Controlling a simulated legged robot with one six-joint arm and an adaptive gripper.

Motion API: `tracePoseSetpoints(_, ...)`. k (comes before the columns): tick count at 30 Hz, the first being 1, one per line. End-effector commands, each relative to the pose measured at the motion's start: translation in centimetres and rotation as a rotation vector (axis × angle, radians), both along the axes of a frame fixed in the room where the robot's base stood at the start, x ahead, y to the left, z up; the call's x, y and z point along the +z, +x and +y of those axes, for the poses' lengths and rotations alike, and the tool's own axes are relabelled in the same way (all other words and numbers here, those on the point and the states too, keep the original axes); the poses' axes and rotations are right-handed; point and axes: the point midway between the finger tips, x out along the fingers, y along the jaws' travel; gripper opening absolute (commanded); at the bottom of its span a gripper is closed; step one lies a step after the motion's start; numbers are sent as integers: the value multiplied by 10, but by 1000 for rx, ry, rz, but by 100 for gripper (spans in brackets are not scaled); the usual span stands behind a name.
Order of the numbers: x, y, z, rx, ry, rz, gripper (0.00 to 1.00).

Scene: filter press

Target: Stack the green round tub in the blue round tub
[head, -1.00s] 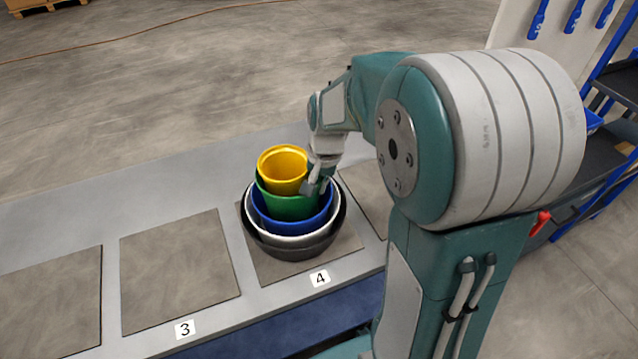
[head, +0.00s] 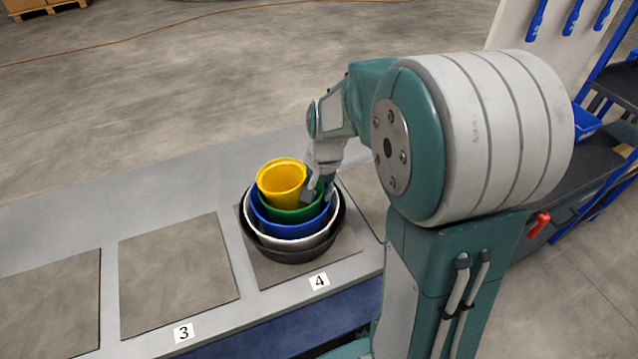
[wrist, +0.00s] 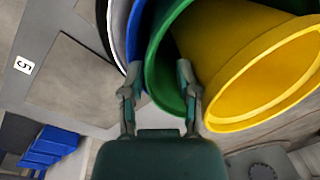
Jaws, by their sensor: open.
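The green round tub (head: 292,214) sits inside the blue round tub (head: 290,229), its rim a little above the blue rim. A yellow tub (head: 281,183) stands inside the green one, leaning slightly. My gripper (head: 319,191) is open at the right side of the stack. In the wrist view my gripper (wrist: 158,80) has one finger inside the green tub (wrist: 158,72), between it and the yellow tub (wrist: 265,85). The other finger is outside the green wall, over the blue tub's rim (wrist: 134,40). The tub bottoms are hidden.
The blue tub is nested in a white tub (head: 290,244), which is in a black tub (head: 285,257), on the square mat (head: 345,243) by label 4. The mat by label 3 (head: 180,275) is bare. A blue-framed cart (head: 590,160) stands at the right.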

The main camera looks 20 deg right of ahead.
Motion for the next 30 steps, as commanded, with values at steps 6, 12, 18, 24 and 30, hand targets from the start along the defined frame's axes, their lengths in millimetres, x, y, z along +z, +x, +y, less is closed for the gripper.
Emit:
tracePoseSetpoints(6, 31, 0, -2, 0, -1, -7, 43)
tracePoseSetpoints(12, 74, -3, -5, -1, -1, -7, 43)
tracePoseSetpoints(18, 111, -6, -9, 0, -1, -4, 43)
tracePoseSetpoints(24, 129, -8, -10, 1, -1, -2, 43)
tracePoseSetpoints(30, 143, -32, 3, 87, -31, -65, 43)
